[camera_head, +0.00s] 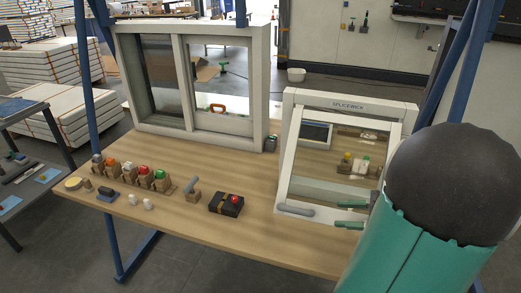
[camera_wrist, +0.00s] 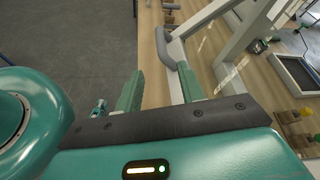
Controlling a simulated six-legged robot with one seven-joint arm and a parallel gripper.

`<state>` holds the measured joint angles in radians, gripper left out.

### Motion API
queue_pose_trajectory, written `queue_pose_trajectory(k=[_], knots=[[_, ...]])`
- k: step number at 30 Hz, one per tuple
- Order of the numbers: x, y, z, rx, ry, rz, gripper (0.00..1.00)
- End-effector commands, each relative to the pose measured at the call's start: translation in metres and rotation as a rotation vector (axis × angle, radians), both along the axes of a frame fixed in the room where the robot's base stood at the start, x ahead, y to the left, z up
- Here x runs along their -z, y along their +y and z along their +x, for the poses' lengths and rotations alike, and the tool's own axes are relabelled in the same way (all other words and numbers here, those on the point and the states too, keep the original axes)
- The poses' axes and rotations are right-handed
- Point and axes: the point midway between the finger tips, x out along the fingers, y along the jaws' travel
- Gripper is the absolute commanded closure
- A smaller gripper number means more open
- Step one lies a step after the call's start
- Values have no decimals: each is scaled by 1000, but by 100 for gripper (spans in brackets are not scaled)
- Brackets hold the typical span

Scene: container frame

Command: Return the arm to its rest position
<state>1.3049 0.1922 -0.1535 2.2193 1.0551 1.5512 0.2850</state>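In the wrist view my gripper (camera_wrist: 160,72) shows a clear gap between the fingers. The cabinet's grey bar handle (camera_head: 295,210) lies to the left of the fingertips, apart from them. In the wrist view the handle (camera_wrist: 163,47) lies beyond the gap. My dark rounded arm link hides the cabinet's right side.
A wooden table (camera_head: 180,215) holds a white sliding window frame (camera_head: 262,90), a row of coloured buttons (camera_head: 143,177), a grey lever (camera_head: 192,188) and a black box with a red button (camera_head: 227,204). Blue posts (camera_head: 84,80) stand around the table. Its front middle is clear.

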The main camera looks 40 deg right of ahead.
Motion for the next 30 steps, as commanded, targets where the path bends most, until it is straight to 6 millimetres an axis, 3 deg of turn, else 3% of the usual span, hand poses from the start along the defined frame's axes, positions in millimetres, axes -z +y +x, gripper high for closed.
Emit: queue_pose_trajectory(k=[8, 11, 18, 24, 30], knots=[[-2, 10, 7, -43, 14, -29, 61], [-6, 35, 22, -147, 43, -101, 61], [-13, 127, 54, -551, 123, -429, 61], [-19, 191, 59, -876, 123, -756, 61], [-30, 239, 57, -1165, 48, -1120, 61]])
